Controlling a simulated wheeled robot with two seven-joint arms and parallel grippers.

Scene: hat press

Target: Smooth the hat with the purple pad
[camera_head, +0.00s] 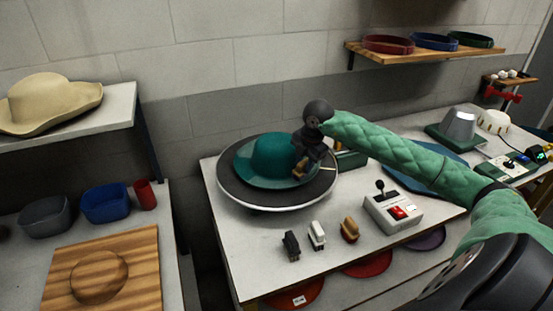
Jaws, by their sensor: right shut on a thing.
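A teal hat (270,158) with a rounded crown and wide brim lies on a round dark turntable-like plate (238,196) with a pale rim, on the white table. My right gripper (300,171) is at the right side of the hat's crown, above the brim. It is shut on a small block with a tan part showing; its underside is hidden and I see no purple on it. I cannot tell whether the block touches the hat. My left gripper is not in view.
Three small blocks, one black (291,246), one white (317,235) and one tan (349,230), stand at the table's front. A control box (393,212) with a red button is to their right. A cream hat (48,100) lies on the left shelf.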

